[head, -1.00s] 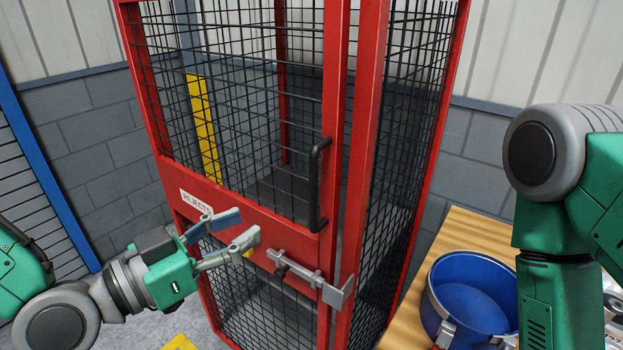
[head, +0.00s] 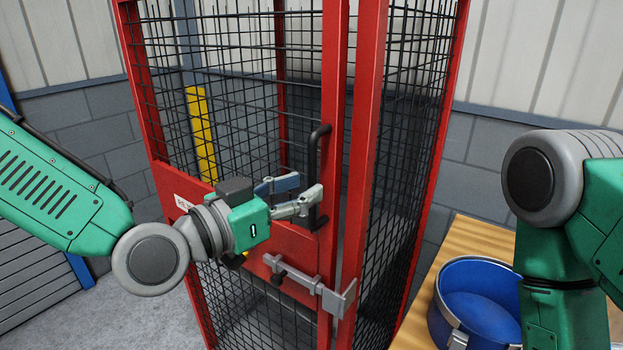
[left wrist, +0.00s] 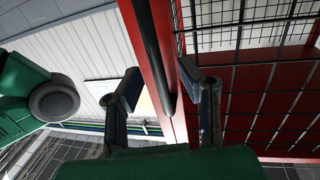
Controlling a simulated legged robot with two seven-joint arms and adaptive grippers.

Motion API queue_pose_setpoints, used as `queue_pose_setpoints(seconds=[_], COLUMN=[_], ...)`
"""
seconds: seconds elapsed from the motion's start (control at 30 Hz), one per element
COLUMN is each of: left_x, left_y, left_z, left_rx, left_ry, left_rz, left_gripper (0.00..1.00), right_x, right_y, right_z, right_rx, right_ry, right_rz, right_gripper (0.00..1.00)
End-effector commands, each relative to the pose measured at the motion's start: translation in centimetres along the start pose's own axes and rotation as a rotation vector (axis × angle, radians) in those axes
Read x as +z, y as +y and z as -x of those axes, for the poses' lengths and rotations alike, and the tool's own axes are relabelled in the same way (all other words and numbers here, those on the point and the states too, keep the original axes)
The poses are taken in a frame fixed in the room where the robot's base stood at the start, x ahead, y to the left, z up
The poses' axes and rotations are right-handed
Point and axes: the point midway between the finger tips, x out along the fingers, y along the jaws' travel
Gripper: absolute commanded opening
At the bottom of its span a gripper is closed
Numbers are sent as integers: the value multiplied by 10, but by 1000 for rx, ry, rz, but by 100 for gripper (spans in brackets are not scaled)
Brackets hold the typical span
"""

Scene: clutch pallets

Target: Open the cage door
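The red cage door (head: 297,244) with black wire mesh stands in front of me, with a narrow gap beside the red post (head: 364,160). A black bar handle (head: 315,165) stands upright on its right edge. A grey slide latch (head: 308,284) sits below, reaching toward the post. My left gripper (head: 306,189) is at the handle's lower part. In the left wrist view its fingers (left wrist: 158,76) are spread, with the black handle (left wrist: 152,45) running between them; I see no firm contact. My right gripper is out of view.
A wooden table (head: 470,235) with a blue bucket (head: 478,300) stands right of the cage. A yellow post (head: 201,130) shows through the mesh. Grey floor (head: 130,315) is clear at the lower left. My right arm is at the right edge.

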Motion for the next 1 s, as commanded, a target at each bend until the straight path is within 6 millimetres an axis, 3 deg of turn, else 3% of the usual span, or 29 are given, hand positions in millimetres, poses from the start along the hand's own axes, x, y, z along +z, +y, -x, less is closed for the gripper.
queue_pose_setpoints(seconds=[0.2,0.53,0.57,0.63,1.0], left_x=[0,1,1,0,0], left_y=[0,0,0,0,-1], left_z=[-22,-26,-26,-26,-24], left_rx=[0,0,0,0,-1], left_ry=[-1,0,0,0,0], left_rz=[0,0,0,0,0], left_gripper=[32,32,25,1,0], right_x=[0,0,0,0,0], right_y=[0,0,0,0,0], right_z=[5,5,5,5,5], right_rx=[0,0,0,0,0], right_ry=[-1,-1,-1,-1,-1], right_rz=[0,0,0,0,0], right_gripper=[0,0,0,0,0])
